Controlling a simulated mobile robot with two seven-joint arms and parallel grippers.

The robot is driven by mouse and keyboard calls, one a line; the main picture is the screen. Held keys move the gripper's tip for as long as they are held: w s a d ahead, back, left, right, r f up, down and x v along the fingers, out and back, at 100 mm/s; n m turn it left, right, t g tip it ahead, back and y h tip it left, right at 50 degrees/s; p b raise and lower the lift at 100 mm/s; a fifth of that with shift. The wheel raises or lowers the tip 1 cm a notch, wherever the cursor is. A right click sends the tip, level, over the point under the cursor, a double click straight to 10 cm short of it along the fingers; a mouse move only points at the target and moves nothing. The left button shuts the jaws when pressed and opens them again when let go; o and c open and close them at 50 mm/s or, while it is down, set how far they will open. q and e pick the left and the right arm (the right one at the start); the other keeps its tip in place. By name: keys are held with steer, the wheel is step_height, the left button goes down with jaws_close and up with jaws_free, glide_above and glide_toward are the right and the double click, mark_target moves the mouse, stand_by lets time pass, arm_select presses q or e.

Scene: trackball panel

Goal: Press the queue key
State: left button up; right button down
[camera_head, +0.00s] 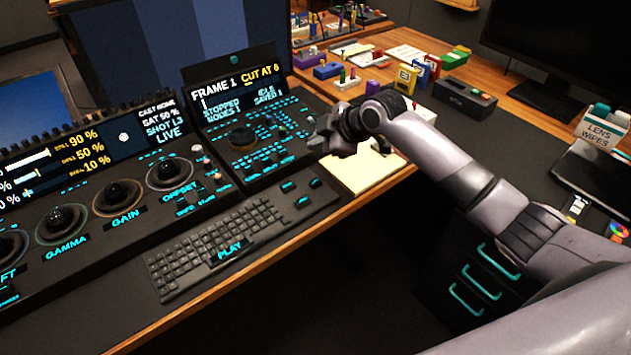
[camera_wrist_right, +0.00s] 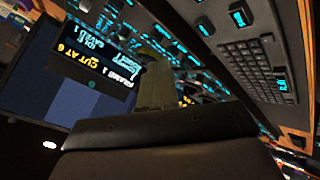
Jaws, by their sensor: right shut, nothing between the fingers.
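My right gripper (camera_head: 318,142) is shut and empty. It is over the right edge of the edit panel (camera_head: 197,84), just right of its jog dial (camera_head: 243,138). In the right wrist view the closed fingers (camera_wrist_right: 152,72) show in front of the panel's screen and lit keys. The panel screen reads FRAME 1, CUT AT 6, STOPPED and IDLE. Small cyan-lit keys (camera_head: 272,120) surround the dial. Their labels are too small to read, so I cannot tell which is the queue key or whether the fingers touch any key. My left gripper is out of view.
A black keyboard (camera_head: 205,262) with a PLAY label lies in front of the panel. The trackball panel with its GAMMA ball (camera_head: 62,220) and GAIN ball (camera_head: 118,197) is at left. A pale pad (camera_head: 362,172) lies under my right wrist. Small coloured boxes (camera_head: 405,78) stand behind.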

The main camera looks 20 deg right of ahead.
steer(key=b, duration=0.6)
glide_above(318, 183)
step_height(318, 183, down, 6)
steer(key=shift+r, duration=0.2)
steer(key=shift+f+b, duration=0.3)
steer(key=shift+f, duration=1.1)
steer(key=shift+f, duration=0.1)
